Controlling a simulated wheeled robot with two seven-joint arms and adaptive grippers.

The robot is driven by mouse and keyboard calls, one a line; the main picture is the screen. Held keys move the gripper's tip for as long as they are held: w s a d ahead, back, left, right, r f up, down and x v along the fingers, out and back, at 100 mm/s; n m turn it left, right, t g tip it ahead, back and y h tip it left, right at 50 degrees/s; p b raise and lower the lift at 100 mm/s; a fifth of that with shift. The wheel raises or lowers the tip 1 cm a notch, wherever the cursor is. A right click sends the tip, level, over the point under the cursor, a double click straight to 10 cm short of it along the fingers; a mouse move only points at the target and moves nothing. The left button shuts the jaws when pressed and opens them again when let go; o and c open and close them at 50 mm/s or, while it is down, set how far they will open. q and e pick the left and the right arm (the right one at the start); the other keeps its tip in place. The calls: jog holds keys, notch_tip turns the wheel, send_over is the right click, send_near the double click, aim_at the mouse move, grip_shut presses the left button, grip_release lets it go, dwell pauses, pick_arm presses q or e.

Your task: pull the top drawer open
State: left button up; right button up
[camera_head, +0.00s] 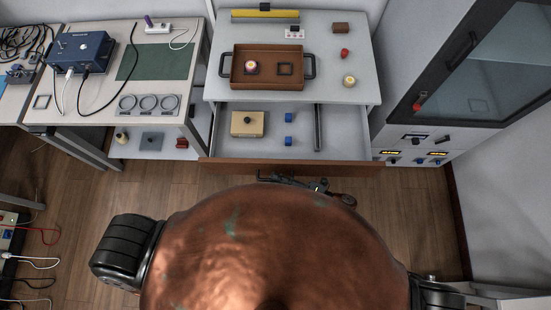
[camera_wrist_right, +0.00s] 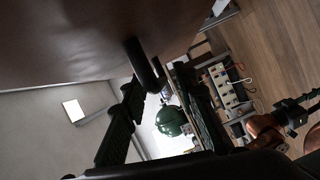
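The top drawer (camera_head: 345,145) is pulled out from under the grey tabletop in the head view. Its brown front (camera_head: 225,164) faces me, and its inside shows from above. My right gripper (camera_head: 270,178) is at the drawer front, partly hidden by my copper-coloured body. In the right wrist view, the drawer front (camera_wrist_right: 60,40) fills the top left, with a dark handle bar (camera_wrist_right: 143,62) on it. The right gripper's fingers (camera_wrist_right: 158,88) are apart, with the handle by their tips; contact is unclear. My left gripper is out of view.
The drawer holds a beige box (camera_head: 248,124), two blue blocks (camera_head: 288,117) and a dark bar (camera_head: 318,128). A brown tray (camera_head: 240,82) stands on the tabletop. A side bench (camera_head: 100,115) is on the left, a glass-doored cabinet (camera_head: 440,80) on the right.

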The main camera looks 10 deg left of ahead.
jog(key=f+v, duration=0.1)
jog(key=v, duration=1)
jog(key=shift+r, duration=0.4)
